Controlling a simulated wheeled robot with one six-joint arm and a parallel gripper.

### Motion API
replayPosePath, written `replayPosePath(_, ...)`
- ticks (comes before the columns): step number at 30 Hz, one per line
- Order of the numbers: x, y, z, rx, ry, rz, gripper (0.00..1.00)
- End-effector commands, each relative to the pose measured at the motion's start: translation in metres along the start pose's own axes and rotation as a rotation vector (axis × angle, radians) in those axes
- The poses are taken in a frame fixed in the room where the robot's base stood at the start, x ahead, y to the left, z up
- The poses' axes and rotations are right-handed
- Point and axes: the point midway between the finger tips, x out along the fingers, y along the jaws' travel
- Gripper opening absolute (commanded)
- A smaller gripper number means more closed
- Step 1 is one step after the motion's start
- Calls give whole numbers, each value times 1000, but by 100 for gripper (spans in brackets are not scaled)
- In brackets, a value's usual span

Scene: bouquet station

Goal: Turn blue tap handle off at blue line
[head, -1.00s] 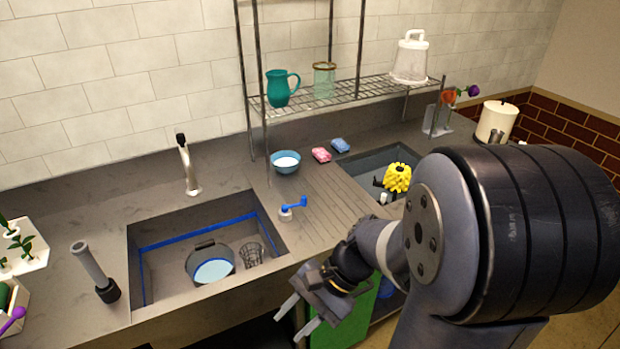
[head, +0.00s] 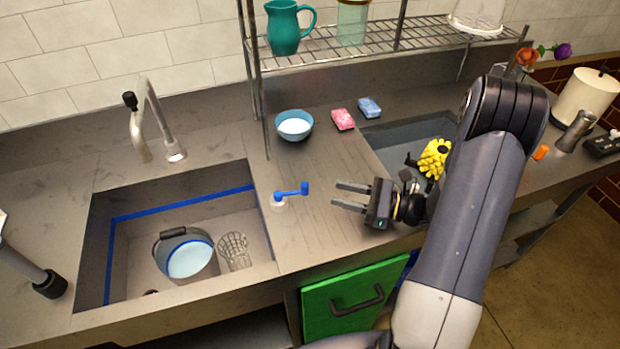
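The blue tap handle (head: 290,191) stands on a small pale base on the counter, just right of the left sink; its lever points right. My gripper (head: 349,196) is open and empty, a little to the right of the handle, with its two fingers pointing left toward it and not touching. The silver tap (head: 150,120) rises behind the left sink. A blue line (head: 180,203) runs along the inner walls of the left sink (head: 100,235). A bucket (head: 187,255) with pale blue contents stands in that sink. I cannot make out a running stream.
A wire glass or basket (head: 234,250) stands beside the bucket. A blue bowl (head: 294,125), pink sponge (head: 343,119) and blue sponge (head: 369,107) lie behind the handle. The rack post (head: 263,120) rises nearby. Yellow gloves (head: 435,158) lie at the right sink.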

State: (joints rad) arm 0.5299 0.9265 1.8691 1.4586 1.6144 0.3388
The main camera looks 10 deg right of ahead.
Motion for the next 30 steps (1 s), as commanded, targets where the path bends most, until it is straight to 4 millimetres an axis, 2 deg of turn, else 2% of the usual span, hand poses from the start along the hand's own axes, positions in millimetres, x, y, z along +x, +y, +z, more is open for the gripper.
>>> replayPosePath(9,54,2,2,1,3,8,36)
replayPosePath(15,83,2,1,0,3,7,36)
replayPosePath(21,97,2,0,0,3,4,36)
replayPosePath(30,99,1,0,0,3,3,36)
